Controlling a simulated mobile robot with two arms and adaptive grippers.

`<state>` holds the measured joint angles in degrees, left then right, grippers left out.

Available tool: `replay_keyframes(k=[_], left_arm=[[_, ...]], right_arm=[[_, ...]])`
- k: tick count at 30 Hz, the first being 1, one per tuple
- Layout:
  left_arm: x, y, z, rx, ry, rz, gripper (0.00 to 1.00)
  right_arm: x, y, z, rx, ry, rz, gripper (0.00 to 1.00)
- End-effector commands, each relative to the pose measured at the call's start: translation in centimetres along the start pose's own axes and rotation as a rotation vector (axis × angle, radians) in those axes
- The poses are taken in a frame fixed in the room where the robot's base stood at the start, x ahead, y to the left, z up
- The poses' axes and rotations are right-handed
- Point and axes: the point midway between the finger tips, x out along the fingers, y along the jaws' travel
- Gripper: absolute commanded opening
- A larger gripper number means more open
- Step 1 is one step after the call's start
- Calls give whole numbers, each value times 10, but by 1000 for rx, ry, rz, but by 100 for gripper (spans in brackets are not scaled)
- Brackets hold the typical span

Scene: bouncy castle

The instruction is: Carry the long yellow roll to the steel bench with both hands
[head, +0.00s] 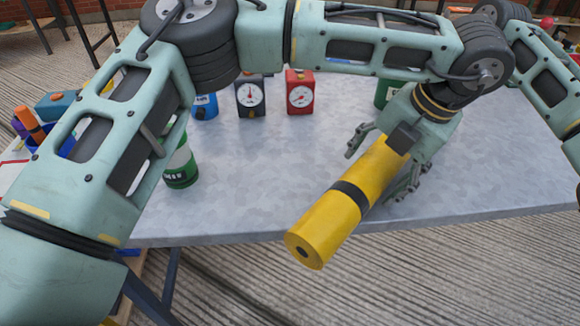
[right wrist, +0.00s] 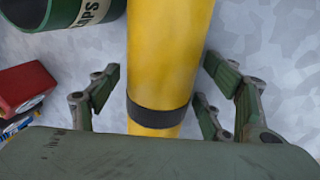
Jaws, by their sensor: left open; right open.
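The long yellow roll (head: 330,217) with a black band lies over the grey steel bench (head: 255,195), its near end sticking out past the front edge. Its far part is hidden by my left arm. My left gripper (head: 383,164) is open, with its fingers on either side of the roll. In the right wrist view the roll (right wrist: 168,50) runs between the spread fingers of my right gripper (right wrist: 160,82), which is open with gaps on both sides. I cannot make out my right gripper in the head view.
A red gauge box (head: 300,92), a black gauge box (head: 250,95), a blue item (head: 204,106) and green cans (head: 180,168) stand on the bench. In the right wrist view a green can (right wrist: 60,12) and a red box (right wrist: 25,88) are left of the roll.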

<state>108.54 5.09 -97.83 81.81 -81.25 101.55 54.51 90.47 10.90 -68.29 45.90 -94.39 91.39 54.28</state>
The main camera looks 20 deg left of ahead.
Motion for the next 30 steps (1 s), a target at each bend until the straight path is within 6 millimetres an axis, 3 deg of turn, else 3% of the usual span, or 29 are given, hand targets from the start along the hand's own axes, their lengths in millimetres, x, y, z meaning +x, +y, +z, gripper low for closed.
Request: replay_keyframes(k=[8,21,30], left_arm=[[-6,0,0,0,-1,0,72],[-90,-1,1,0,-1,-1,72],[-119,0,0,1,1,1,72]], right_arm=[[0,0,0,0,-1,1,72],[0,0,0,0,-1,1,72],[-4,0,1,0,-2,1,72]])
